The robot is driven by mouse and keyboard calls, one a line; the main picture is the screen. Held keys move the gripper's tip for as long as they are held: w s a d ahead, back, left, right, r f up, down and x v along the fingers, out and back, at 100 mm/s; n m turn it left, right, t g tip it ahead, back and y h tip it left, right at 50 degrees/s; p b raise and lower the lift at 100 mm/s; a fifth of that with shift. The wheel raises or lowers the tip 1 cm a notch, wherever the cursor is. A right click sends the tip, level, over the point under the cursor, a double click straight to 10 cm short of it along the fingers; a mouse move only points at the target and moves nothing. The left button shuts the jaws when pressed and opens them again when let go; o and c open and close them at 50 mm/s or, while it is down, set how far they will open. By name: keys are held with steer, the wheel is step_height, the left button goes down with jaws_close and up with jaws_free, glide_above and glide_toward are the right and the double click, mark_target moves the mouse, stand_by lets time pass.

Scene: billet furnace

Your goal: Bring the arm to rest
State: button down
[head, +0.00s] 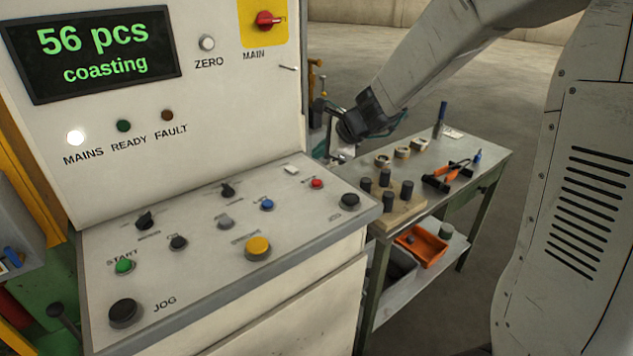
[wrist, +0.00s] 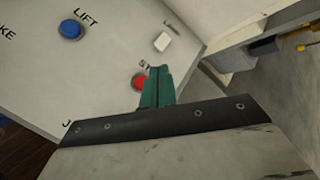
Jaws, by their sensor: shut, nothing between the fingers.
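My arm (head: 450,55) reaches in from the upper right of the head view, its dark wrist (head: 362,118) just beyond the right edge of the control cabinet. In the wrist view my gripper (wrist: 157,86) shows as teal fingers closed together, with nothing held. The fingertips overlap the red stop button (wrist: 139,82) in that view; I cannot tell the gap between them. The red button also shows in the head view (head: 317,183), with no finger visibly on it. The fingers are hard to make out in the head view.
The control cabinet's sloping desk (head: 200,225) carries several buttons. Its display (head: 92,52) reads "56 pcs coasting", and the mains lamp (head: 75,138) is lit. A bench (head: 480,165) with dark cylinders, rings and tongs stands right, an orange bin (head: 425,246) below. Floor beyond is clear.

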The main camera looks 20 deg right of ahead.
stand_by(0.6)
steer(key=s+n, duration=0.1)
steer(key=s+a+f+n+g, duration=0.1)
steer(key=s+a+n+y, duration=0.1)
steer(key=n, duration=0.1)
steer(key=shift+s+f+g, duration=0.3)
steer(key=shift+s+g, duration=0.05)
steer(key=shift+g, duration=0.05)
steer(key=s+d+r+n+g+h, duration=0.1)
steer(key=s+n, duration=0.4)
steer(key=s, duration=0.6)
steer(key=s+d+r+n+g+h, duration=0.2)
steer(key=s+n, duration=0.4)
steer(key=s, duration=0.5)
steer(key=s+d+r+n+g+h, duration=0.1)
steer(key=s+r+n+h, duration=0.1)
steer(key=s+n, duration=0.4)
steer(key=shift+s+d+r+g+h, duration=0.3)
steer(key=shift+s+r, duration=0.6)
steer(key=shift+s, duration=1.8)
steer(key=shift+a, duration=0.1)
